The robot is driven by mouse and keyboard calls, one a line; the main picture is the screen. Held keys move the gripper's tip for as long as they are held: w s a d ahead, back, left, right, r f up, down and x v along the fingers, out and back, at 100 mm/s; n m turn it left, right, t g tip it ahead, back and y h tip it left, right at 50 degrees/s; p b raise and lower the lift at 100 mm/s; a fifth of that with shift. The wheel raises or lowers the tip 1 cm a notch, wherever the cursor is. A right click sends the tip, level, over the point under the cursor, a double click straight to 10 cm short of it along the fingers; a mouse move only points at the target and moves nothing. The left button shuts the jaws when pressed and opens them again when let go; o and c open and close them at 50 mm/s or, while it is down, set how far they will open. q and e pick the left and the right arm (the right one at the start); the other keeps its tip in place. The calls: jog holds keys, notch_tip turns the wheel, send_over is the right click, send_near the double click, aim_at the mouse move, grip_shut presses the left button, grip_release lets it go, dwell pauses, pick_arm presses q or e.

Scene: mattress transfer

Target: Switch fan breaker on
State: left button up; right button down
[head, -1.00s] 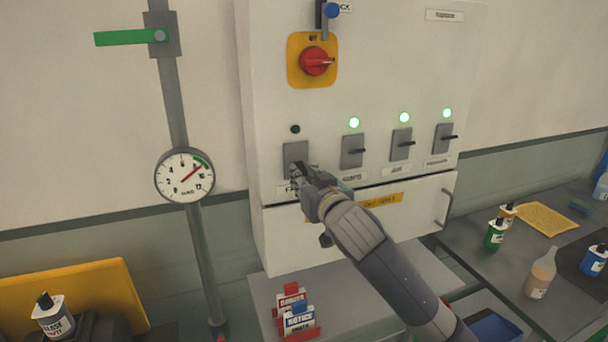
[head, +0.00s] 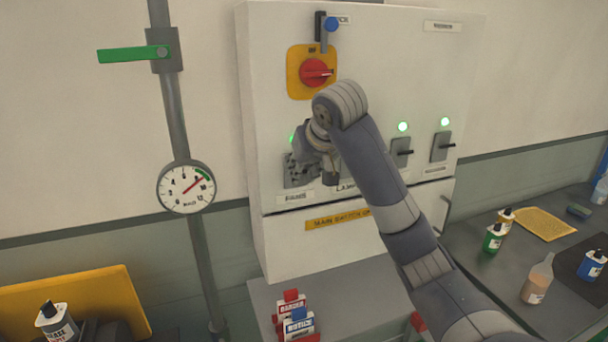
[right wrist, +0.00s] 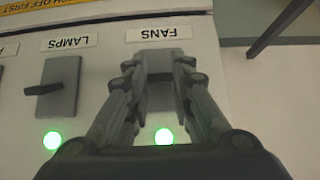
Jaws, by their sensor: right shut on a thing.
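The fan breaker (right wrist: 160,103), a grey switch by the label FANS, is in the upper middle of the right wrist view, which shows the panel upside down. My right gripper (right wrist: 158,68) has its fingers on either side of it and is shut on its lever, which the fingers mostly hide. In the head view, my right gripper (head: 302,170) is at the leftmost breaker of the white panel (head: 270,238) and covers most of it. The fan lamp (right wrist: 163,136) is lit green. It also shows at the gripper's left edge in the head view (head: 291,138). My left gripper is not in view.
The lamps breaker (right wrist: 53,88) sits beside the fan breaker. Two more breakers with green lamps show right of my arm. A red rotary switch (head: 316,72) is above. Danger and notice tags (head: 296,318) stand below, and bottles (head: 537,280) stand on the right bench.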

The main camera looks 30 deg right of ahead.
jog(key=shift+w+d+r+g, duration=0.15)
jog(key=shift+r+g, duration=0.25)
jog(key=shift+g, duration=0.3)
jog(key=c, duration=1.4)
grip_release()
jog(key=shift+w, duration=0.1)
jog(key=v, duration=1.2)
jog(key=shift+w, duration=0.15)
